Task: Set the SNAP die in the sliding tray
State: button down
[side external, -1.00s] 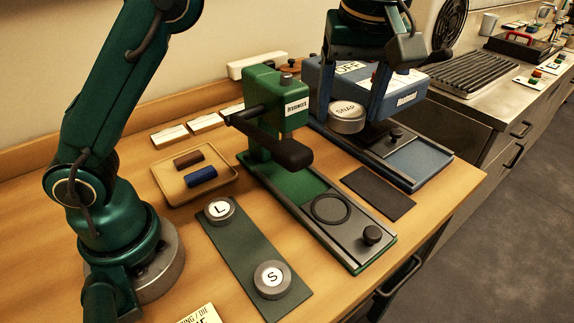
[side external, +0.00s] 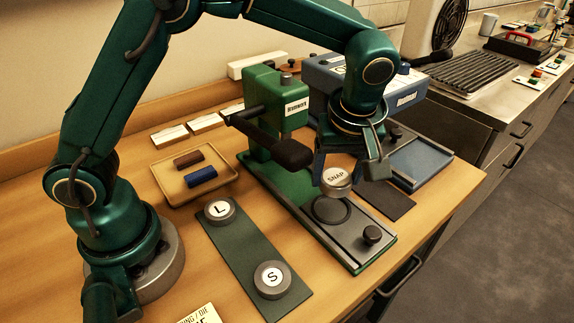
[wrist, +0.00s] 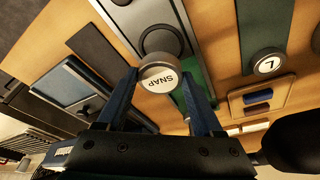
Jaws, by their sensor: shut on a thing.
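The SNAP die (side external: 336,179) is a round grey metal disc with a white label. My gripper (side external: 345,168) is shut on it and holds it above the green press's sliding tray (side external: 352,236). The tray has a dark ring-shaped seat (side external: 331,210), just below the die in the side view. The wrist view shows the SNAP die (wrist: 159,80) between my two blue fingers, with the ring seat (wrist: 161,40) partly hidden behind it. The die looks apart from the tray, but the exact gap is unclear.
The L die (side external: 220,210) and S die (side external: 271,278) rest on a dark green mat (side external: 246,248). The green press's black lever (side external: 285,151) reaches close beside my gripper. A black knob (side external: 372,234) stands on the tray's front end. The blue press (side external: 420,162) stands behind, right.

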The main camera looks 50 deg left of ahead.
aim_at(332, 211)
jog(key=shift+f, duration=2.2)
jog(key=shift+f, duration=0.6)
jog(key=shift+c, duration=1.6)
grip_release()
jog(key=shift+r, duration=0.1)
jog(key=v, duration=1.1)
jog(key=shift+a, duration=0.1)
